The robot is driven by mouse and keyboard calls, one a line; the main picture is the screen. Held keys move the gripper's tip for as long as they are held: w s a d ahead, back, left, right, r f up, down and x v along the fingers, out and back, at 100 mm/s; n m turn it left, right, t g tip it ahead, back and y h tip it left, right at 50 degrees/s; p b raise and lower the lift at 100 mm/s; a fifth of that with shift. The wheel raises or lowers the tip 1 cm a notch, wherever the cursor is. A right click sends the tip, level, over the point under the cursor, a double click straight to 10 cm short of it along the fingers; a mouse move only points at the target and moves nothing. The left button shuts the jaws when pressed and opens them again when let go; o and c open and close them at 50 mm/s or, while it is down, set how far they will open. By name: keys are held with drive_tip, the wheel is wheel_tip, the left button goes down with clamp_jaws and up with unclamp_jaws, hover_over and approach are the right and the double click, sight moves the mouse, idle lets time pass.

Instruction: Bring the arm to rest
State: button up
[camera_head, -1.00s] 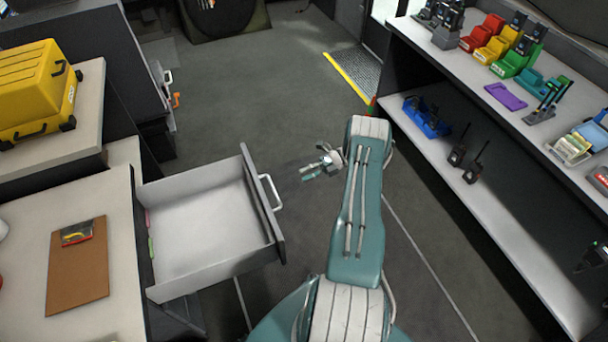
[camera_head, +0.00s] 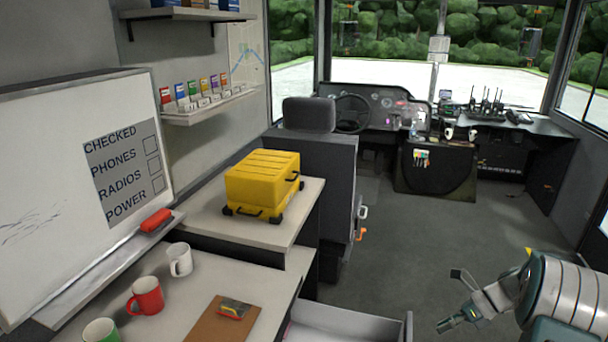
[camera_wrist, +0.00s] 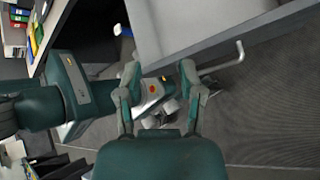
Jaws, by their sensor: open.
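My gripper (camera_head: 452,299) is at the lower right of the head view, its two fingers spread apart with nothing between them. In the wrist view my gripper (camera_wrist: 159,72) also shows open and empty, with part of my own arm behind the fingers. The teal arm is cut off by the frame at lower right in the head view. An open drawer (camera_head: 345,322) stands left of the gripper, apart from it. The drawer (camera_wrist: 180,22) and its handle (camera_wrist: 224,60) fill the top of the wrist view.
The desk holds a clipboard (camera_head: 222,322), a red mug (camera_head: 146,296), a white mug (camera_head: 180,259) and a green mug (camera_head: 101,332). A yellow case (camera_head: 262,182) sits on the counter behind. The grey floor (camera_head: 425,248) is clear up to the driver's area.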

drive_tip(key=s+a+r+n+h, duration=0.3)
drive_tip(key=s+a+r+n, duration=0.1)
drive_tip(key=a+r+n, duration=0.3)
drive_tip(key=s+a+r+n+h, duration=0.3)
drive_tip(key=a+r+n, duration=0.35)
drive_tip(key=r, duration=0.25)
drive_tip(key=s+a+r+n+t+h, duration=0.2)
drive_tip(key=s+a+n, duration=0.2)
drive_tip(key=s+n, duration=0.3)
drive_tip(key=s+a+r+n+t+h, duration=0.2)
drive_tip(key=s+a+r+n+t, duration=0.1)
drive_tip(key=s+n, duration=0.4)
drive_tip(key=shift+s+a+r, duration=0.3)
drive_tip(key=shift+s+a, duration=0.2)
drive_tip(key=shift+s, duration=0.4)
